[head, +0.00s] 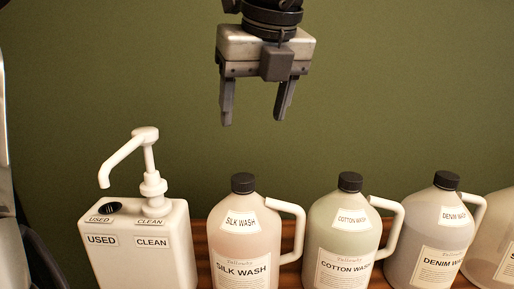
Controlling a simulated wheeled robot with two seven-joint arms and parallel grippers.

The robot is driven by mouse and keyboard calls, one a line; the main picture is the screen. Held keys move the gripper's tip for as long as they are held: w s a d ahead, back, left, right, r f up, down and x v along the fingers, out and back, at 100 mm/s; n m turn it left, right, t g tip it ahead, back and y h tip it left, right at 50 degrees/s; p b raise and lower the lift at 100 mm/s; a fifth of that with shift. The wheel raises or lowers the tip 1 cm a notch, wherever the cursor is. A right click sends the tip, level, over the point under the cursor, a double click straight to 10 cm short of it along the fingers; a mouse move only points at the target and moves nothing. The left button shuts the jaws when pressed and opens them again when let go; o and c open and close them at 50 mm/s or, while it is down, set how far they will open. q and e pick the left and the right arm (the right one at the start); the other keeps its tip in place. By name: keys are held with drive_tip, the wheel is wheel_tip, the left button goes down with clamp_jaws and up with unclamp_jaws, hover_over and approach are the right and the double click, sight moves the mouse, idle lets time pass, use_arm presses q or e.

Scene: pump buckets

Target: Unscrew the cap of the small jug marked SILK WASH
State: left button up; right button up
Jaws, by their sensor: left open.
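The small jug marked SILK WASH (240,230) stands upright near the middle of the head view, with pinkish contents and a white handle on its right. Its black cap (243,183) sits on its neck. My left gripper (254,115) hangs above the jug, fingers pointing down. It is open and empty, and its fingertips are apart from the cap. My right gripper is not in view.
A white pump container (140,258) marked USED and CLEAN stands to the left. The COTTON WASH jug (340,228) and DENIM WASH jug (425,235) stand to the right, with another jug (496,235) cut off at the edge. A green wall (400,80) is behind.

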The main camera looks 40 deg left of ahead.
sight(244, 178)
use_arm(q)
drive_tip(key=x, duration=1.3)
drive_tip(key=shift+a+f, duration=0.1)
drive_tip(key=shift+f, duration=0.3)
